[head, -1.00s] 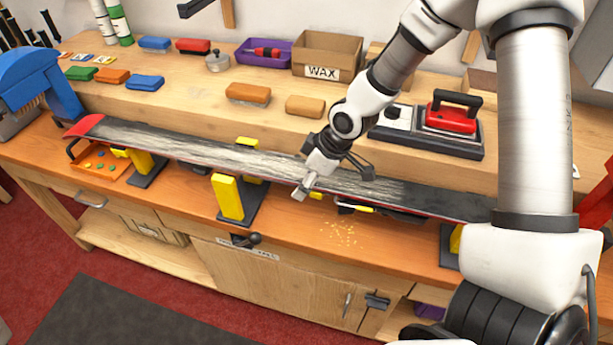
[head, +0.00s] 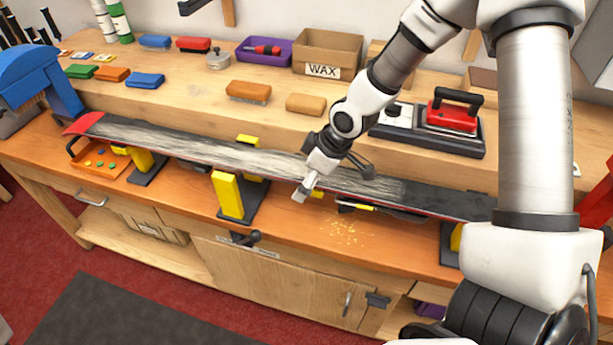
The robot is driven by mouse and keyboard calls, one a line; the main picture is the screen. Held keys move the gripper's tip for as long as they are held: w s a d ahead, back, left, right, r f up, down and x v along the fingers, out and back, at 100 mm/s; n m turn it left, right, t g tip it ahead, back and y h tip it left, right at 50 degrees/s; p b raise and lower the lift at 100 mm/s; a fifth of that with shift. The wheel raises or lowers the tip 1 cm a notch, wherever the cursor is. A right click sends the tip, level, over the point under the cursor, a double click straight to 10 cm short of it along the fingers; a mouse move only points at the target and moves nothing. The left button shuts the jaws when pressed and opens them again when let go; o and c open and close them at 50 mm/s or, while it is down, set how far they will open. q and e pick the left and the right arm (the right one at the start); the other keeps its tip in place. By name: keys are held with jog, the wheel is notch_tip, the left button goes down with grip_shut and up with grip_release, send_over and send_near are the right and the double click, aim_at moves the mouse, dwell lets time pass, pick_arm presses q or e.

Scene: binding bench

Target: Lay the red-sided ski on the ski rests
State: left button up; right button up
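The long ski (head: 200,140) has a dark, scuffed face upward, red side edges and a red tip at the left. It stretches over the bench above the yellow-and-black rests: one at the left (head: 145,160), one in the middle (head: 229,196) and one at the right (head: 455,238), partly hidden by my arm. The middle rest's yellow posts stand on either side of the ski. I cannot tell whether the ski touches the rests. My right gripper (head: 333,180) straddles the ski near its middle, fingers at both edges, apparently shut on it. My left gripper is out of view.
An orange tray (head: 85,172) sits under the tip, near a blue machine (head: 42,85). A raised shelf behind holds brushes, a wax box (head: 327,55) and a red iron (head: 452,115). Shavings (head: 345,230) lie on the clear bench front.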

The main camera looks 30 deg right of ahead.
jog(key=shift+s, duration=0.1)
jog(key=v, duration=1.2)
